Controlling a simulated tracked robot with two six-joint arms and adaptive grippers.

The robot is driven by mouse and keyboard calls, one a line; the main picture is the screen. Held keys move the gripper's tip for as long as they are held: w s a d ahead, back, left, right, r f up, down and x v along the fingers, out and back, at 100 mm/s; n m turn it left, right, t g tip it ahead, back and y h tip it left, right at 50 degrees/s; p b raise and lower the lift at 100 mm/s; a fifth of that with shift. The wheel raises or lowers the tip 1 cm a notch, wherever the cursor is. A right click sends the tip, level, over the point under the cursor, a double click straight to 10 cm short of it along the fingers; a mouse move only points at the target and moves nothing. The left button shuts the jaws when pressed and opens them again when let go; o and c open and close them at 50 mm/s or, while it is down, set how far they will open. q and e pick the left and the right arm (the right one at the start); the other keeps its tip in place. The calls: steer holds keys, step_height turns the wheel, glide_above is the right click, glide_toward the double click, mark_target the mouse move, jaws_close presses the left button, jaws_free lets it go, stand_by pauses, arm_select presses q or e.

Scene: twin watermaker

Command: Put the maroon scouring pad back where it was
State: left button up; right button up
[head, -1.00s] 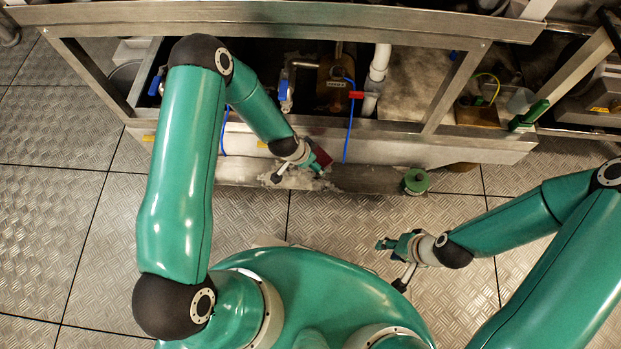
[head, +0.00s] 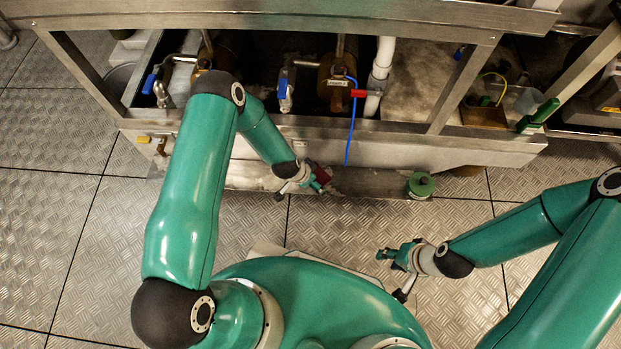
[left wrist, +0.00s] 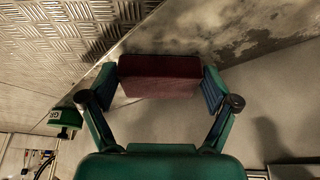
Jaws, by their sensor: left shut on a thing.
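The maroon scouring pad (left wrist: 160,76) is a dark red block between the two fingers of my left gripper (left wrist: 157,88) in the left wrist view. The fingers press on its two ends. In the head view the left gripper (head: 316,182) is low in front of the metal frame, and a small part of the pad (head: 322,177) shows beside it. My right gripper (head: 393,254) is over the floor at the right, apart from the pad; its fingers are too small to judge.
A green round-topped object (head: 421,185) stands near the frame's foot, right of the left gripper. The steel frame (head: 300,128) encloses valves, a blue hose (head: 349,130) and a white pipe (head: 381,70). The patterned metal floor (head: 330,225) between the grippers is mostly clear.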

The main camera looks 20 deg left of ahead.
arm_select(q)
steer(key=o, duration=0.9)
steer(key=shift+c, duration=0.2)
steer(key=shift+r, duration=0.2)
steer(key=p+v, duration=0.5)
steer(key=v, duration=0.7)
steer(key=s+d+r+n+g+h, duration=0.1)
steer(key=s+d+r+n, duration=0.1)
steer(key=s, duration=0.5)
steer(key=s+d+r+n+g, duration=0.2)
steer(key=s+n, duration=0.3)
steer(key=s, duration=0.3)
steer(key=shift+d+r+n+h, duration=0.3)
steer(key=shift+d+n+h, duration=0.1)
steer(key=shift+d, duration=0.5)
